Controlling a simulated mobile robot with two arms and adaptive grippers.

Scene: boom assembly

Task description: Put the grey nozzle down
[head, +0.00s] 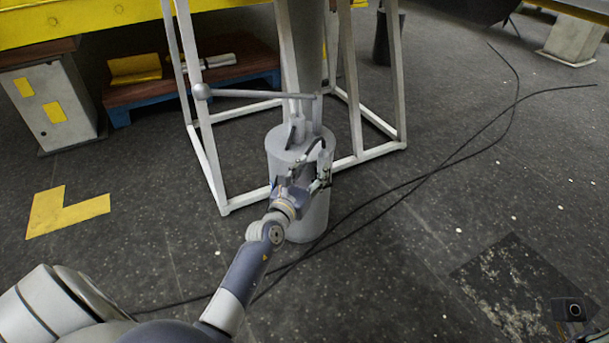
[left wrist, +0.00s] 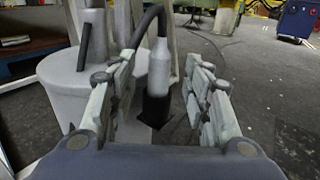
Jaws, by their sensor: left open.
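The grey nozzle (left wrist: 159,68) is a slim light-grey piece standing upright, with its lower end in a dark sleeve (left wrist: 155,108) beside a large grey canister (head: 312,215). A black hose (left wrist: 150,18) curves from its top toward the canister. My left gripper (head: 308,178) is at the canister's front right. In the left wrist view, my left gripper (left wrist: 160,72) is open with one finger on each side of the nozzle, and a gap shows on the right. Whether the left finger touches the nozzle I cannot tell. My right gripper is not seen.
A white tubular frame (head: 208,150) stands around and behind the canister. Dark cables (head: 420,180) lie across the floor at the right. A blue-edged pallet (head: 195,90) and a grey block (head: 50,105) are at the back left. The right floor is mostly clear.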

